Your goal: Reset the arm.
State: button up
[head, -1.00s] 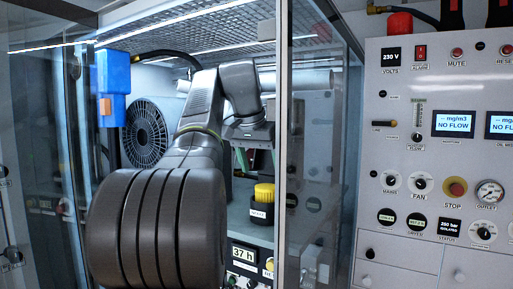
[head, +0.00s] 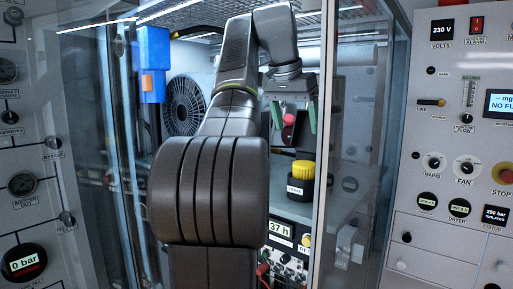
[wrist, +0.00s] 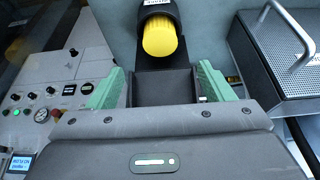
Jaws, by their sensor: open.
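My gripper (head: 293,117) is inside the cabinet at the end of my raised arm, pointing down. Its two green fingers are apart, and nothing sits between them. In the wrist view my gripper (wrist: 158,88) also shows its green fingers spread wide. A black canister with a yellow cap (head: 303,170) stands below and slightly right of the gripper in the head view. In the wrist view the yellow cap (wrist: 160,38) lies beyond the fingertips, apart from them.
A clear door with a metal edge (head: 324,150) stands right of my arm. A blue box (head: 154,62) and a round fan grille (head: 184,105) are left. A control panel (head: 450,150) is at right. A perforated metal box with handle (wrist: 275,60) shows in the wrist view.

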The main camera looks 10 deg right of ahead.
aim_at(305, 163)
jog(key=x, duration=1.1)
jog(key=shift+w+d+f, duration=0.1)
jog(key=shift+r, duration=0.85)
jog(key=shift+f, duration=0.15)
